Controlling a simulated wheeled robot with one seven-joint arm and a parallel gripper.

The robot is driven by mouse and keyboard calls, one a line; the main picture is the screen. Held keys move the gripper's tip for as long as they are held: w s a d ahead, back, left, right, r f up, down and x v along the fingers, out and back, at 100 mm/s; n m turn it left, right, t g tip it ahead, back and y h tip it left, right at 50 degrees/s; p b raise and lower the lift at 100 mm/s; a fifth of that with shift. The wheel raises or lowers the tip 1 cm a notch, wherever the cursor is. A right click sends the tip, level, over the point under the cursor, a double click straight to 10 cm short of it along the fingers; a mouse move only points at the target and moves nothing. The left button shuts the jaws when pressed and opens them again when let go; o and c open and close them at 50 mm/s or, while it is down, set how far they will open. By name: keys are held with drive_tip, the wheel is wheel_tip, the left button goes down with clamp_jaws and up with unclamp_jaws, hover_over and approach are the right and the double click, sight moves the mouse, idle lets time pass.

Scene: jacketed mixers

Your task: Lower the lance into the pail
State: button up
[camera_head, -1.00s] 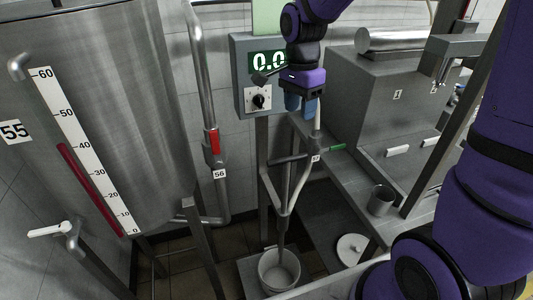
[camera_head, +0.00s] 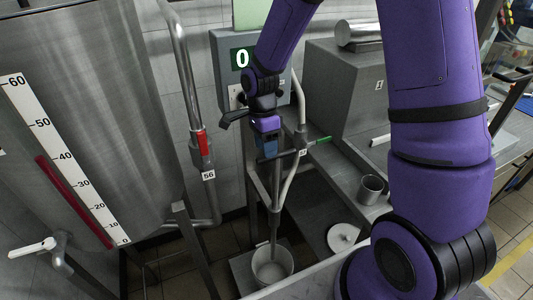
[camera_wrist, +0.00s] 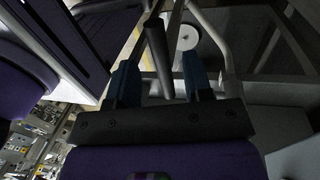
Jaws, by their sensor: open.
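The lance (camera_head: 276,200) is a grey upright shaft with a dark crossbar handle at its top, beside pale bent tubes. Its lower end meets the mouth of the pail (camera_head: 264,281), a light round bucket on the low platform. How deep the shaft reaches into the pail I cannot tell. My gripper (camera_head: 267,151) is at the lance's handle. In the wrist view my gripper (camera_wrist: 158,78) has its two blue fingers apart, with the dark handle bar (camera_wrist: 158,52) showing between them. The fingers do not appear closed on it.
A large steel vessel (camera_head: 95,130) with a scale stands at left, with a red-handled pipe (camera_head: 203,143) beside it. A control box with a display (camera_head: 243,58) is behind my arm. A steel cup (camera_head: 371,188) and a round white lid (camera_head: 342,237) are at right.

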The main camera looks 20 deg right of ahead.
drive_tip(key=shift+s+f, duration=0.15)
drive_tip(key=shift+f, duration=0.55)
drive_tip(key=shift+s+f, duration=0.1)
drive_tip(key=shift+f, duration=0.55)
clamp_jaws()
wheel_tip(320, 180, down, 16)
drive_tip(key=shift+f, duration=0.2)
drive_tip(key=shift+s, duration=0.1)
unclamp_jaws()
wheel_tip(320, 180, up, 11)
drive_tip(key=w, duration=0.2)
drive_tip(key=shift+w+f, duration=0.15)
drive_tip(key=shift+f, duration=0.05)
